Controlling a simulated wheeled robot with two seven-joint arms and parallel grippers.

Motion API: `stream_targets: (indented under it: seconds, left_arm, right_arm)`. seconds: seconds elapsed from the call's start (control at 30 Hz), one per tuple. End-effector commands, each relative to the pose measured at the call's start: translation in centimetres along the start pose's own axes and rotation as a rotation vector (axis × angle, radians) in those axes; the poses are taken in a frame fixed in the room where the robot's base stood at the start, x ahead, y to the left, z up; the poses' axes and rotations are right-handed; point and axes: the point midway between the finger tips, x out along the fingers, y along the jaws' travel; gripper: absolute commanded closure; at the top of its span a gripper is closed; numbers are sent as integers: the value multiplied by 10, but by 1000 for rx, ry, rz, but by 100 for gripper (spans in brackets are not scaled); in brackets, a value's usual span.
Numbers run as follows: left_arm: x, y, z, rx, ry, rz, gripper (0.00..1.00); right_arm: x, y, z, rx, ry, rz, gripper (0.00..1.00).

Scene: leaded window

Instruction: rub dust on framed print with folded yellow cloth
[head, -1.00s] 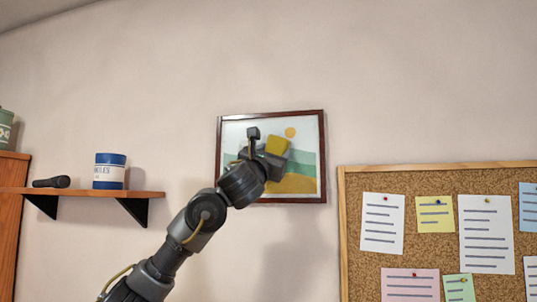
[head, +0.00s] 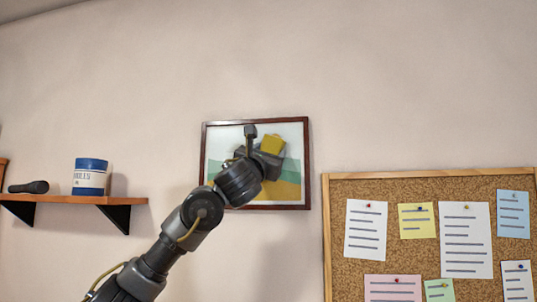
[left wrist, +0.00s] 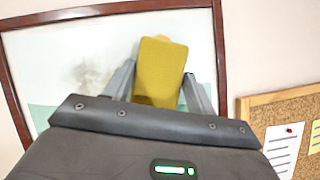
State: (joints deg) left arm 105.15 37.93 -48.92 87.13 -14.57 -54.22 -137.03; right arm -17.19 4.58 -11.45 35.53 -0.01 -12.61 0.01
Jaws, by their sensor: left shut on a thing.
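The framed print (head: 222,148) hangs on the wall, with a dark red-brown frame and a pale, green and yellow landscape. It fills much of the left wrist view (left wrist: 60,60). My left gripper (head: 262,152) is in front of the print, shut on the folded yellow cloth (head: 272,145). The cloth stands out between the fingers in the left wrist view (left wrist: 158,72), over the print's upper part. I cannot tell whether it touches the surface. A grey-brown smudge of dust (left wrist: 92,75) shows left of the cloth there; in the head view my gripper hides that area. My right gripper is not in view.
A corkboard (head: 335,220) with pinned notes is on the wall to the right of the print. A wooden shelf (head: 128,201) at left holds a blue and white tin (head: 90,178) and a dark microphone-like object (head: 29,187). The wall above the print is bare.

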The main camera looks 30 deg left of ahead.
Motion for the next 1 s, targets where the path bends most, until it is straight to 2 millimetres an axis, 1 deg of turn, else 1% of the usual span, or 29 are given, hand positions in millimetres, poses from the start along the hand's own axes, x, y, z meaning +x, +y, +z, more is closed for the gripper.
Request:
stream_targets:
  seconds: [0.33,0.43,0.67,0.77,1.0]
  left_arm:
    - [-4,26,-10,0,3,3,66]
    - [-5,31,-11,-1,2,2,66]
    - [-5,34,-11,0,2,2,66]
    - [-6,40,-13,1,2,3,66]
    - [-10,60,-19,1,2,3,66]
  right_arm:
    - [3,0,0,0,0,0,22]
    - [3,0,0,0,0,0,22]
    - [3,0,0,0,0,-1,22]
    - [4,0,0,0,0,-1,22]
    - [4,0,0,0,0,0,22]
